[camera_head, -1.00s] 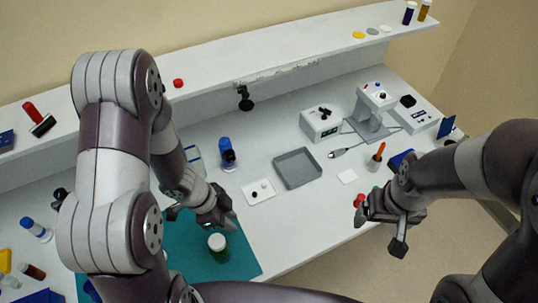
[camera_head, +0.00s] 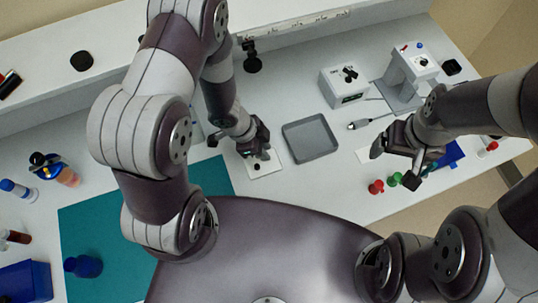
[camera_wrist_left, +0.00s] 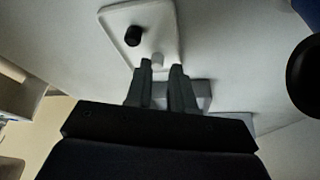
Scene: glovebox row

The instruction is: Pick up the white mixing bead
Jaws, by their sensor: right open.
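A flat white plate (camera_wrist_left: 165,20) holds a dark bead (camera_wrist_left: 133,36) and the small white mixing bead (camera_wrist_left: 157,59) in the left wrist view. My left gripper (camera_wrist_left: 161,68) points at the plate with its fingers apart, and the white bead shows in the gap between the fingertips. I cannot tell how far above the bead they are. In the head view my left gripper (camera_head: 260,154) covers the white bead; the plate (camera_head: 274,167) and dark bead (camera_head: 256,167) show below it. My right gripper (camera_head: 393,160) is open and empty over the right part of the bench.
A grey tray (camera_head: 310,154) lies just right of the plate. A white box (camera_head: 346,99) and a grey stand (camera_head: 402,92) are behind it. Red (camera_head: 376,187) and green (camera_head: 394,179) small items are near my right gripper. A teal mat (camera_head: 110,220) lies at left.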

